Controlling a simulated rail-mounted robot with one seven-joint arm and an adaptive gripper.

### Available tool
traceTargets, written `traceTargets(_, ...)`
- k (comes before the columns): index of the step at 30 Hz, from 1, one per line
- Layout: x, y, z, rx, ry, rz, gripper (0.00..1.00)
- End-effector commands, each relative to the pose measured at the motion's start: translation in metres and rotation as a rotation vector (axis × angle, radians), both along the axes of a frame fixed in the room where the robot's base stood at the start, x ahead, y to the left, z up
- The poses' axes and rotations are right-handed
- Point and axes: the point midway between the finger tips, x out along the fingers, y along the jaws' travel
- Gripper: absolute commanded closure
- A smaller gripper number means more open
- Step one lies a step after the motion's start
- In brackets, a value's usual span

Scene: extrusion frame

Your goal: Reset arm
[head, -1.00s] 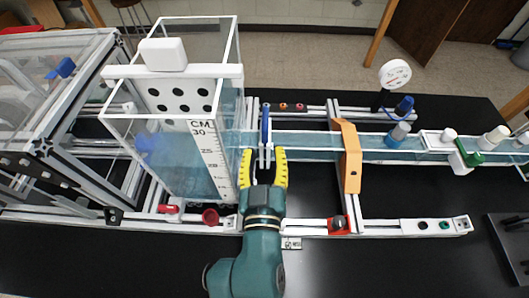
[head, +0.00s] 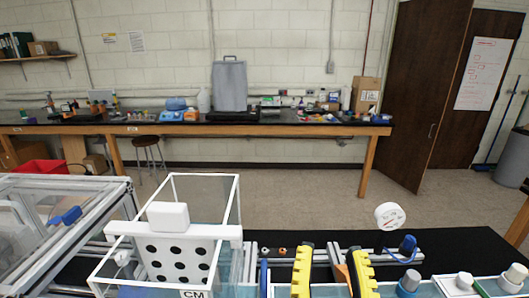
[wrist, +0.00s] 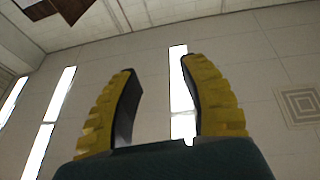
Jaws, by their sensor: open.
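My gripper (head: 332,272) shows at the bottom of the head view, its two yellow ribbed fingers apart and pointing up. In the wrist view my gripper (wrist: 160,100) is open with nothing between the fingers, and it faces the ceiling and upper wall. In the head view the fingers stand in front of the frame and channel on the bench. The rest of my arm is below the picture.
A clear tank (head: 205,208) with a white perforated plate (head: 178,262) stands left of my gripper. A round gauge (head: 389,216) and a blue knob (head: 408,243) are to the right. An aluminium frame (head: 100,222) is at far left. The air above the bench is open.

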Motion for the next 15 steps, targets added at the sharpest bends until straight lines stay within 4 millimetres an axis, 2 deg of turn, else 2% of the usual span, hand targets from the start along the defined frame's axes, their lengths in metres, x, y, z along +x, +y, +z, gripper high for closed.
traceTargets(1,-0.015,-0.004,0.025,0.012,-0.046,0.012,0.57)
traceTargets(3,-0.034,0.000,0.047,0.017,-0.074,0.054,0.57)
traceTargets(5,-0.043,0.013,0.043,0.004,-0.036,0.113,0.57)
traceTargets(6,-0.037,0.016,0.044,-0.015,0.012,0.117,0.57)
traceTargets(7,-0.037,0.015,0.061,-0.013,0.006,0.114,0.57)
traceTargets(11,-0.037,0.015,0.098,-0.010,0.005,0.112,0.57)
traceTargets(15,-0.037,0.014,0.145,-0.007,0.004,0.113,0.57)
